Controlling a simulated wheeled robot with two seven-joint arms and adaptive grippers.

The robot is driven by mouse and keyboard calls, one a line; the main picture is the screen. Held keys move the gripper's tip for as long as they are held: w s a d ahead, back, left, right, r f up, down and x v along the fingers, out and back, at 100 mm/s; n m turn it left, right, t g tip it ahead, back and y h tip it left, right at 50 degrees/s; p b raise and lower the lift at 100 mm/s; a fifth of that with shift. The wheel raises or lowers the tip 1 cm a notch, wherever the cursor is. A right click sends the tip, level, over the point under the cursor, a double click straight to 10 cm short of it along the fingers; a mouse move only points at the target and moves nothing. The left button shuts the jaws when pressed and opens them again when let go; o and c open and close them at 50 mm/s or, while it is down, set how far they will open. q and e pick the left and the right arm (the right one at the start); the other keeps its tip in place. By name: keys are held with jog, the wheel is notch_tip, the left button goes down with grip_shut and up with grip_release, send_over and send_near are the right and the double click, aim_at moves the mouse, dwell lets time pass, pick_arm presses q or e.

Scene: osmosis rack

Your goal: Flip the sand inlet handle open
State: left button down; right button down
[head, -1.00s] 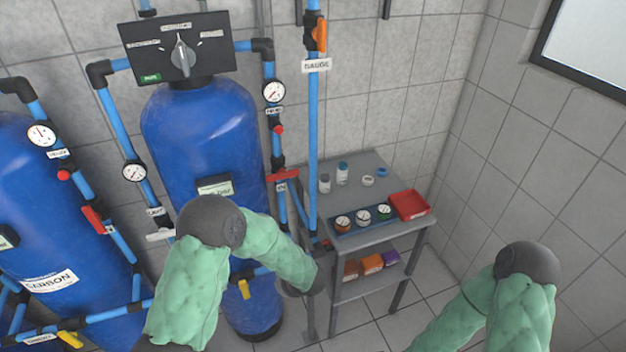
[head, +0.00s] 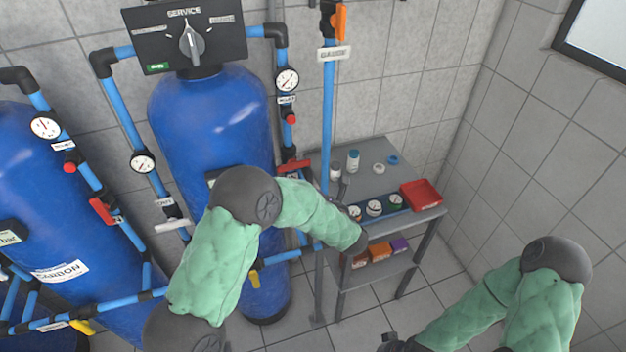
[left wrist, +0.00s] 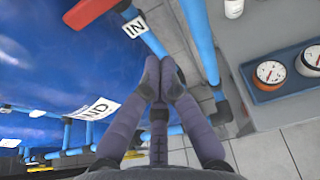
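The red sand inlet handle (head: 294,166) lies crosswise to its blue pipe, right of the middle blue tank (head: 212,125). In the left wrist view the red handle (left wrist: 88,12) is at the upper left, beside the "IN" label (left wrist: 134,27). My left gripper (left wrist: 161,72) shows there with its fingertips together and nothing visible between them. It is apart from the handle and below it in that picture. In the head view the left fingers are hard to make out beyond my wrist. My right gripper (head: 394,344) is partly cut off at the bottom edge.
A grey cart (head: 372,150) with gauges, bottles and a red tray (head: 421,195) stands right of the pipes. A vertical blue pipe (head: 328,110) stands between tank and cart. Another blue tank (head: 30,190) is at the left. Floor at the right is open.

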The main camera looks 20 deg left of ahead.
aim_at(294, 166)
pick_arm(q)
jog(key=x, duration=1)
notch_tip(294, 166, up, 4)
jog(key=shift+s+p, duration=0.1)
jog(key=shift+p, duration=0.2)
jog(key=shift+d, duration=0.15)
